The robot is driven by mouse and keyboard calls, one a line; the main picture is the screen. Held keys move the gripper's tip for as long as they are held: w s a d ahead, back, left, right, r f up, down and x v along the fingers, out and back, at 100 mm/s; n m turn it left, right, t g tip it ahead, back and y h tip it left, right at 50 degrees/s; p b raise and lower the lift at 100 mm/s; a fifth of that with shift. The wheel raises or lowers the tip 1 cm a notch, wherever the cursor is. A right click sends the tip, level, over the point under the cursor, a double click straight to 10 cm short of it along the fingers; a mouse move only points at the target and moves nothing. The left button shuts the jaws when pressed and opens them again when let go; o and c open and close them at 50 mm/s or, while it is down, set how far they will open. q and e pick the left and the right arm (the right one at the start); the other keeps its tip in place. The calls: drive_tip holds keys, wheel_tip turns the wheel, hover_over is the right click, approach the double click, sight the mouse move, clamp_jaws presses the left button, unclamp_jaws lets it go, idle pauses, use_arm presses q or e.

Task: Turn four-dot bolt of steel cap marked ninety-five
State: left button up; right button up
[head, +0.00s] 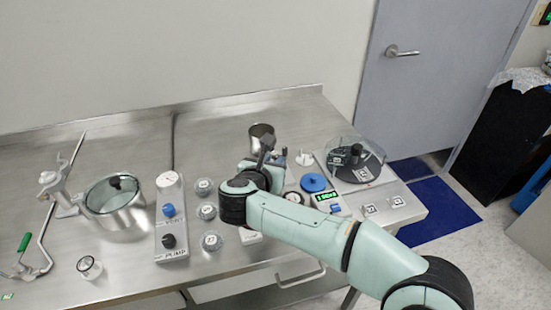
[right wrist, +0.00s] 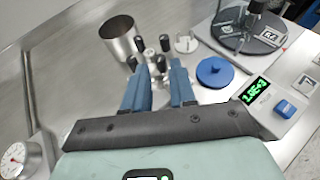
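In the right wrist view, a small steel fitting with several upright black-topped bolts (right wrist: 165,45) stands just beyond my right gripper (right wrist: 159,70). The gripper's blue fingers are apart, with one black-topped bolt in line with the gap. I cannot tell whether the fingers touch it. No ninety-five mark or dots can be read on the fitting. In the head view my right gripper (head: 278,158) is over the middle of the bench, and my wrist mostly hides the fitting. My left gripper is out of view.
A steel cup (head: 261,136) stands behind the gripper. A blue round lid (head: 313,183) and a clear-domed turntable (head: 355,164) are to the right. Several small round gauges or caps (head: 207,212), a pump panel (head: 170,240) and a steel pot (head: 117,205) are to the left.

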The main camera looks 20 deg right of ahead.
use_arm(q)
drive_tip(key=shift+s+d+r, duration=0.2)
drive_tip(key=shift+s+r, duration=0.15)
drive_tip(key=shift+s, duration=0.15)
use_arm(e)
drive_tip(key=v, duration=0.9)
drive_tip(key=shift+s, duration=0.25)
drive_tip(key=shift+a+r, duration=0.1)
drive_tip(key=shift+a, duration=0.05)
